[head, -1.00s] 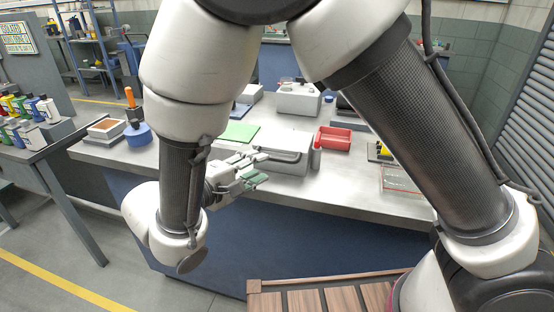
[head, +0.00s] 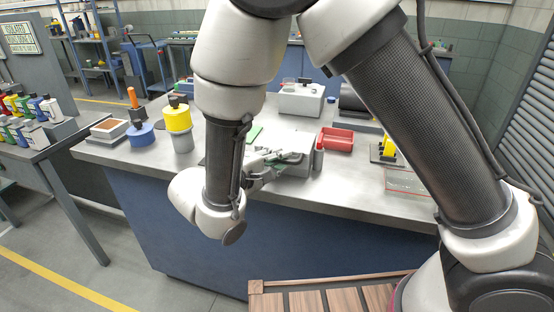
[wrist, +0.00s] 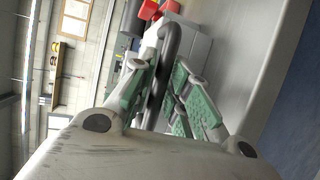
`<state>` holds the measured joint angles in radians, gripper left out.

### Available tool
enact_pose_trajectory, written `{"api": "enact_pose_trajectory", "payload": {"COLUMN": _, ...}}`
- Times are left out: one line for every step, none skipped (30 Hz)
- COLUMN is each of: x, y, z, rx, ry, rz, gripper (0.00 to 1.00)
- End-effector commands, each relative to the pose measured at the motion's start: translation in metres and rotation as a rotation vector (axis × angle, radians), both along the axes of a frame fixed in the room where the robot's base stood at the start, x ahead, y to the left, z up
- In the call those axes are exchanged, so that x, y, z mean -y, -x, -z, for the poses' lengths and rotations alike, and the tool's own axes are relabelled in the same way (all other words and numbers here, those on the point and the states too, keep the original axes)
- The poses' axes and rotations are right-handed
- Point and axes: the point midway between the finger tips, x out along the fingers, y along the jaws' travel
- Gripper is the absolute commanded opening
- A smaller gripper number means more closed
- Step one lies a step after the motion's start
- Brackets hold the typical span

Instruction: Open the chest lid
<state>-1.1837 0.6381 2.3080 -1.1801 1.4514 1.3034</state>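The chest (head: 299,141) is a pale grey box with a flat lid on the workbench, in the middle of the head view. A dark bar handle (wrist: 171,42) runs along its front and is large in the wrist view. My gripper (head: 280,157) is at the front of the chest, at the handle. In the wrist view its green-padded fingers (wrist: 165,85) lie on both sides of the bar, with little gap, and look shut on it. The lid looks closed. My arm and fingers hide part of the chest's front and left side.
A red tray (head: 336,140) and a grey cylinder (head: 318,158) stand close right of the chest. A yellow-topped can (head: 178,122) and a blue round part (head: 139,134) stand to the left. A grey pump box (head: 300,98) is behind. The bench's front strip (head: 340,196) is clear.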

Motion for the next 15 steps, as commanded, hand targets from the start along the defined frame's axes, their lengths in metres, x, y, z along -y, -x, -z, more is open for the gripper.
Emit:
{"api": "enact_pose_trajectory", "payload": {"x": -0.0001, "y": 0.0001, "z": 0.0, "rx": 0.0, "ry": 0.0, "rz": 0.0, "gripper": 0.02}}
{"api": "enact_pose_trajectory", "payload": {"x": -0.0001, "y": 0.0, "z": 0.0, "rx": 0.0, "ry": 0.0, "rz": 0.0, "gripper": 0.0}}
{"api": "enact_pose_trajectory", "payload": {"x": -0.0001, "y": 0.0001, "z": 0.0, "rx": 0.0, "ry": 0.0, "rz": 0.0, "gripper": 0.0}}
{"api": "enact_pose_trajectory", "payload": {"x": -0.0001, "y": 0.0, "z": 0.0, "rx": 0.0, "ry": 0.0, "rz": 0.0, "gripper": 0.0}}
{"api": "enact_pose_trajectory", "payload": {"x": -0.0001, "y": 0.0001, "z": 0.0001, "rx": 0.0, "ry": 0.0, "rz": 0.0, "gripper": 0.0}}
{"api": "enact_pose_trajectory", "payload": {"x": -0.0001, "y": 0.0002, "z": 0.0001, "rx": 0.0, "ry": 0.0, "rz": 0.0, "gripper": 0.0}}
{"api": "enact_pose_trajectory", "payload": {"x": -0.0001, "y": 0.0002, "z": 0.0001, "rx": 0.0, "ry": 0.0, "rz": 0.0, "gripper": 0.0}}
{"api": "enact_pose_trajectory", "payload": {"x": -0.0001, "y": 0.0001, "z": 0.0, "rx": -0.001, "ry": -0.001, "rz": 0.0, "gripper": 0.0}}
{"api": "enact_pose_trajectory", "payload": {"x": -0.0001, "y": 0.0001, "z": -0.0002, "rx": -0.001, "ry": -0.001, "rz": 0.0, "gripper": 0.0}}
{"api": "enact_pose_trajectory", "payload": {"x": -0.0002, "y": 0.0001, "z": -0.0005, "rx": -0.004, "ry": -0.002, "rz": 0.0, "gripper": 0.0}}
{"api": "enact_pose_trajectory", "payload": {"x": -0.0001, "y": 0.0, "z": -0.0009, "rx": -0.005, "ry": -0.003, "rz": 0.0, "gripper": 0.0}}
{"api": "enact_pose_trajectory", "payload": {"x": -0.0002, "y": 0.0, "z": -0.0018, "rx": -0.011, "ry": -0.006, "rz": 0.0, "gripper": 0.0}}
{"api": "enact_pose_trajectory", "payload": {"x": -0.0002, "y": -0.0001, "z": -0.0027, "rx": -0.016, "ry": -0.008, "rz": 0.0, "gripper": 0.0}}
{"api": "enact_pose_trajectory", "payload": {"x": -0.0002, "y": -0.0001, "z": -0.004, "rx": -0.023, "ry": -0.01, "rz": -0.001, "gripper": 0.0}}
{"api": "enact_pose_trajectory", "payload": {"x": -0.0003, "y": -0.0003, "z": -0.0062, "rx": -0.032, "ry": -0.016, "rz": 0.0, "gripper": 0.0}}
